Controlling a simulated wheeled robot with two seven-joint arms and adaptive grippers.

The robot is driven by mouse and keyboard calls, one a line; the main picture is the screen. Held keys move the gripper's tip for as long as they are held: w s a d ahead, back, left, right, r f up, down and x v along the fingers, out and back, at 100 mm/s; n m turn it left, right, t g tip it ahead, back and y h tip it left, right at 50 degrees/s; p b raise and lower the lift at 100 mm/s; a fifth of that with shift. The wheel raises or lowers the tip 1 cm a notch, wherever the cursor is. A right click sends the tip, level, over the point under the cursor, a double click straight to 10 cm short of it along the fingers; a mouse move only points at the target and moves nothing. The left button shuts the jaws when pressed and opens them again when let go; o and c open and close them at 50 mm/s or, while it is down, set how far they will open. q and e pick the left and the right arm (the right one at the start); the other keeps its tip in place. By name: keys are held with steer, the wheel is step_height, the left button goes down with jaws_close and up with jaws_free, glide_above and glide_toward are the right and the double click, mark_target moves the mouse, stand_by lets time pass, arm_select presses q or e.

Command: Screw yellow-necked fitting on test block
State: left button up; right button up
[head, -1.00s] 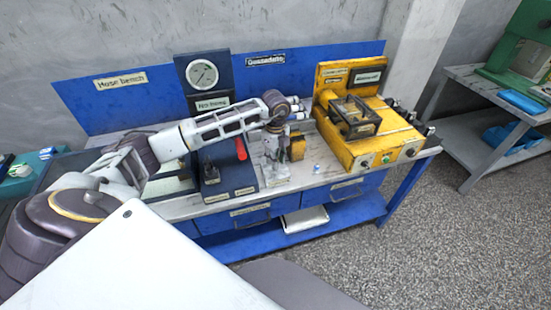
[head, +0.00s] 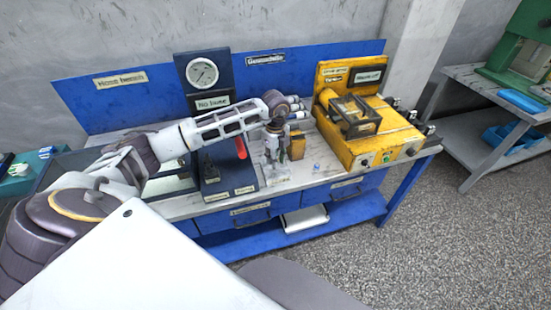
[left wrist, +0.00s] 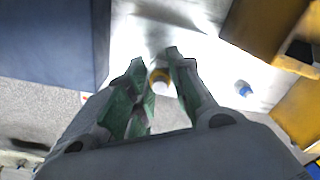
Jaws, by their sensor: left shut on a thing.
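My left gripper (head: 275,148) points down over the bench top, between the dark blue gauge stand and the yellow machine. In the left wrist view its green-padded fingers (left wrist: 160,70) are shut on the yellow-necked fitting (left wrist: 160,76), which shows as a yellow ring with a pale centre between the tips. A small pale block with a label (head: 278,177) stands directly below the gripper in the head view; it looks like the test block. The fingers hide where fitting and block meet, so I cannot tell how far the fitting sits on it. My right gripper is not in view.
A small blue-and-white fitting (head: 316,167) lies to the right, also in the left wrist view (left wrist: 243,89). The gauge stand (head: 212,165) with a red lever is close left. A small yellow block (head: 297,146) and the yellow machine (head: 362,148) are right. The bench front there is clear.

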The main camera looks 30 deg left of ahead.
arm_select(q)
steer(key=shift+s+f+m, duration=0.1)
steer(key=shift+f+m, duration=0.1)
steer(key=shift+m, duration=0.2)
steer(key=shift+f+m, duration=0.1)
steer(key=shift+m, duration=0.4)
steer(key=shift+m+b, duration=0.5)
steer(key=shift+m, duration=1.2)
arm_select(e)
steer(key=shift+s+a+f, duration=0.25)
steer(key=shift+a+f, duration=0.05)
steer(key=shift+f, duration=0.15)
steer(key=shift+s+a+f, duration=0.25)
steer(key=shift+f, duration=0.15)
arm_select(q)
steer(key=shift+f+m+b, duration=0.1)
steer(key=shift+m+b, duration=0.2)
steer(key=shift+m, duration=0.1)
